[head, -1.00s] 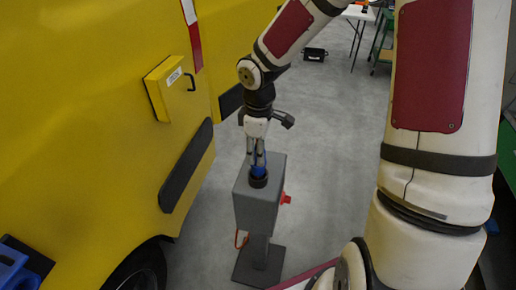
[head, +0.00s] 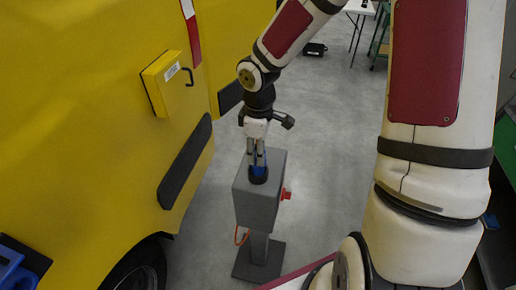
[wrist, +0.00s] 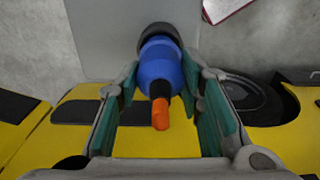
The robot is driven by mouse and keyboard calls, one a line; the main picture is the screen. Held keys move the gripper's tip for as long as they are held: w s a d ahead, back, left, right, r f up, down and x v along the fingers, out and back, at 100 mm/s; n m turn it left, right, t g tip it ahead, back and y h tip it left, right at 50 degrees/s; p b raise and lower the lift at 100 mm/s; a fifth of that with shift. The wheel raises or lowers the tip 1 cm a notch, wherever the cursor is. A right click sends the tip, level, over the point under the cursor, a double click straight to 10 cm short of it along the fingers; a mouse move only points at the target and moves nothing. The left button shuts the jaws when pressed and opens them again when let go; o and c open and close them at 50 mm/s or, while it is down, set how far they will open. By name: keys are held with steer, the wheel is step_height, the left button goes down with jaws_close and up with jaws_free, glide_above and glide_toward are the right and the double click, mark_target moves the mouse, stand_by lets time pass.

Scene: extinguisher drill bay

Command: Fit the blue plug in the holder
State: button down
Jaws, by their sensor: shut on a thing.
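The blue plug (wrist: 162,68) is between the two fingers of my gripper (head: 257,158), which is shut on it. Its orange tip points toward the camera in the wrist view. In the head view the plug (head: 260,170) is upright, and its lower end is at the black round holder (head: 258,180) on top of a grey box. The holder (wrist: 160,33) also shows as a dark ring beyond the plug in the wrist view. The plug's lower end is hidden, so I cannot tell how deep it sits.
The grey box (head: 255,207) stands on a post with a red knob (head: 286,194) on its right side. A yellow vehicle (head: 80,110) is close on the left, with a yellow box and a black handle. Grey floor (head: 325,170) is open to the right.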

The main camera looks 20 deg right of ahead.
steer(key=shift+f+b, duration=0.55)
steer(key=shift+f, duration=0.6)
steer(key=c, duration=1)
jaws_free()
steer(key=shift+c, duration=0.2)
step_height(320, 180, up, 12)
steer(key=shift+r, duration=0.1)
steer(key=s+r+m+t, duration=0.5)
steer(key=s+r+m, duration=0.5)
steer(key=s+r, duration=0.5)
steer(key=shift+s+m+t, duration=0.3)
steer(key=shift+s+m, duration=0.1)
steer(key=shift+s, duration=0.75)
